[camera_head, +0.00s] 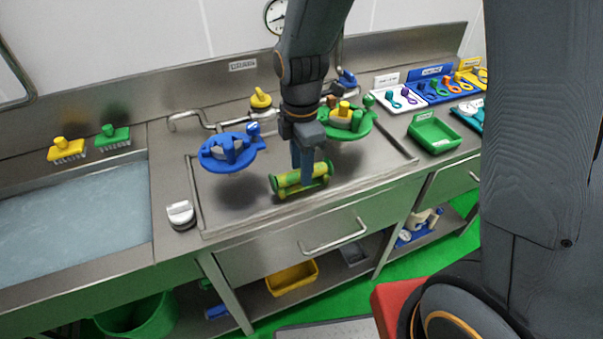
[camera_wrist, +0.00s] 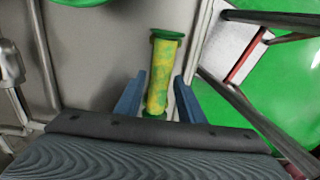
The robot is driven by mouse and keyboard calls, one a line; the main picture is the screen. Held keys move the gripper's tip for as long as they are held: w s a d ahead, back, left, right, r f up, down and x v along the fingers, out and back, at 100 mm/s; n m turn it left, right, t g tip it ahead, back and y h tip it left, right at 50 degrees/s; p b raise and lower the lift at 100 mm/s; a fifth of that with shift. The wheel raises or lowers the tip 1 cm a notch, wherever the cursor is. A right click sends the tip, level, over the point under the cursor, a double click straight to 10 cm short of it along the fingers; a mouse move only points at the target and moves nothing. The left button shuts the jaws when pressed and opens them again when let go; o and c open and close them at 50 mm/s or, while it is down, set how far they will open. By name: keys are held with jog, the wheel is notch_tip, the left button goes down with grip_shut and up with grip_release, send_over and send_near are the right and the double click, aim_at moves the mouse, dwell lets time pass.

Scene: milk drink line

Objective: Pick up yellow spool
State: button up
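The yellow spool (camera_head: 289,179) is a yellow-green mottled cylinder with green ends. It lies on its side on the steel counter in the head view. In the wrist view the spool (camera_wrist: 162,72) runs away from me between the fingers, with a green flange at its far end. My gripper (camera_head: 304,180) points down over the spool, with one finger on its near side and the other on the far side. In the wrist view my gripper (camera_wrist: 160,100) has its blue fingers apart at either side of the spool, very close to it. Firm contact is not clear.
A blue round fixture (camera_head: 218,158) stands left of the spool, and a green one (camera_head: 362,127) stands behind it to the right. A white-topped item (camera_head: 181,214) sits near the sink (camera_head: 75,212). A green tray (camera_head: 434,147) is at the right. The counter's front edge is close.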

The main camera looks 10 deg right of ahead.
jog(key=shift+f, duration=1.05)
jog(key=shift+c, duration=0.3)
grip_shut()
jog(key=shift+r, duration=0.1)
